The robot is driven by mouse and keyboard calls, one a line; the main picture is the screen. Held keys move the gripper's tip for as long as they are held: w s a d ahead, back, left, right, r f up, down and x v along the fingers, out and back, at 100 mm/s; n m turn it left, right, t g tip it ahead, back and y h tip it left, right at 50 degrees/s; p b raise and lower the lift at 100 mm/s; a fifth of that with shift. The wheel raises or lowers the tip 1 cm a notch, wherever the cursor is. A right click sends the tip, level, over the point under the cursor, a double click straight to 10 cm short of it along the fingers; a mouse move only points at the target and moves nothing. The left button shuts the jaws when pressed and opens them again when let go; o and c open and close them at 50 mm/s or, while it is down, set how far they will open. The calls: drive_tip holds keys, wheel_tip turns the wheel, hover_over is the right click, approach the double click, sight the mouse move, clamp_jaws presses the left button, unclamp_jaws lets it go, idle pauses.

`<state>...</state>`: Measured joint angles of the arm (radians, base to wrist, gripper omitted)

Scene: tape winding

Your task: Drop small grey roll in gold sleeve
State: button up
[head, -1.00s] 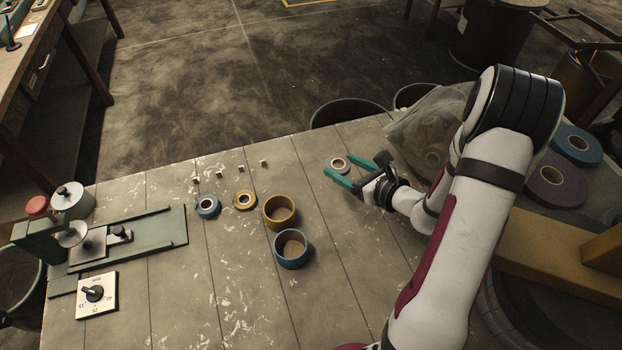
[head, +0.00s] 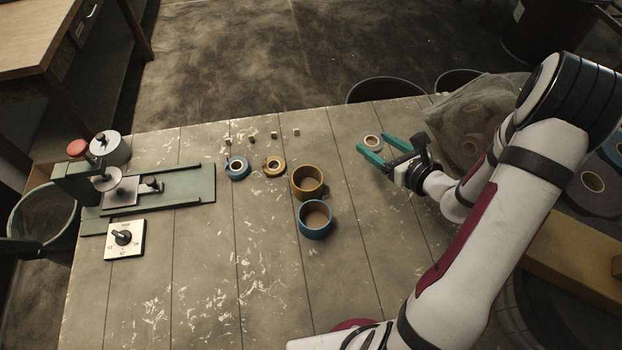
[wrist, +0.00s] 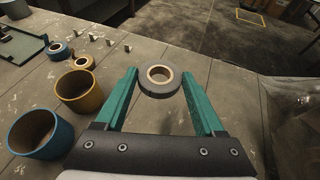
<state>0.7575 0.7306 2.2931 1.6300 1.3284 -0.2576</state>
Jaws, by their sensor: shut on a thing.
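The small grey roll (head: 373,142) has a pale core and lies flat near the table's far edge, right of the middle. It also shows in the wrist view (wrist: 149,87). My gripper (head: 372,143) has its two green fingers on either side of the roll, shut on it near the tips. The roll looks to be at table level; I cannot tell whether it is lifted. The gold sleeve (head: 305,194) stands upright and open-topped to the left of my gripper. It is also at the left in the wrist view (wrist: 86,105). Its inside bottom is hidden.
A blue sleeve (head: 315,232) stands right beside the gold sleeve, nearer me. A small blue roll (head: 237,168) and small gold roll (head: 273,166) lie farther left, with several tiny blocks behind. A green winding device (head: 190,186) is at far left. A clear bag (head: 480,112) lies right.

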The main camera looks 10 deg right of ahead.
sight(316, 176)
drive_tip(key=shift+s+a+f+n+g+y, duration=0.35)
drive_tip(key=shift+a+f+n+g+y, duration=0.55)
drive_tip(key=shift+a, duration=1.45)
drive_tip(key=shift+s+a+f+n+g+y, duration=0.4)
drive_tip(key=shift+a+f+n+y, duration=0.55)
drive_tip(key=shift+a, duration=1.4)
drive_tip(key=shift+s+a+f+n+g+y, duration=0.3)
drive_tip(key=shift+a+f+n+g+y, duration=0.6)
drive_tip(key=shift+a, duration=1.45)
drive_tip(key=shift+r+n, duration=0.2)
drive_tip(key=shift+n, duration=0.05)
drive_tip(key=o, duration=1.3)
drive_tip(key=shift+r, duration=0.1)
